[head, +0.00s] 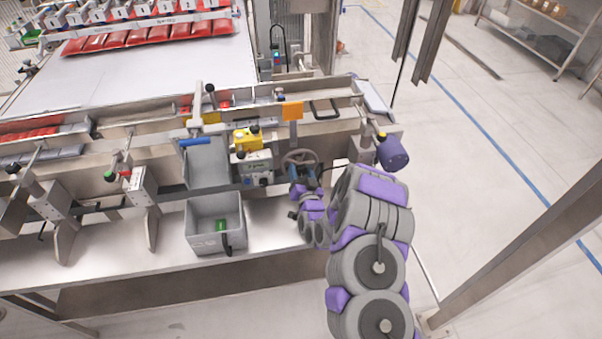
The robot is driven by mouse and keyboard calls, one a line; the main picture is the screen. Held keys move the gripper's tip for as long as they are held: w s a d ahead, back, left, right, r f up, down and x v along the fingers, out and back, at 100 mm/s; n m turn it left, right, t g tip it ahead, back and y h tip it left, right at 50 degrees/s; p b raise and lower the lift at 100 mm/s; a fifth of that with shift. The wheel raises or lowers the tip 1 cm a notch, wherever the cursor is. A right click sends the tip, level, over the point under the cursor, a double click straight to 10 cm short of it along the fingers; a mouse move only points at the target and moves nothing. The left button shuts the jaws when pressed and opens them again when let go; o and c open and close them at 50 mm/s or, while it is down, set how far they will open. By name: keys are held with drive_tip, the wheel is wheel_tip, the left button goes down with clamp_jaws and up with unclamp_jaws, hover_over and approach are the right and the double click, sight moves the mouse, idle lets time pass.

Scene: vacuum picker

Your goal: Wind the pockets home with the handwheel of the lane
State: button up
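The handwheel (300,157) is a dark, round, spoked wheel on the front of the lane (335,127), right of a small control box with a yellow top. My arm, grey and purple, rises from the bottom right and bends left towards the wheel. My gripper (304,178) is at the lower edge of the handwheel, close to its rim or touching it; I cannot tell which. Its fingers are small, dark and partly merged with the wheel, so their opening does not show. The pockets cannot be made out clearly.
A yellow-topped control box (256,162) stands just left of the wheel. An orange plate (292,111) stands above the wheel. Open floor lies to the right, with a metal post (520,240).

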drive_tip(key=c, duration=0.7)
drive_tip(key=shift+o, duration=0.2)
drive_tip(key=shift+p, duration=0.3)
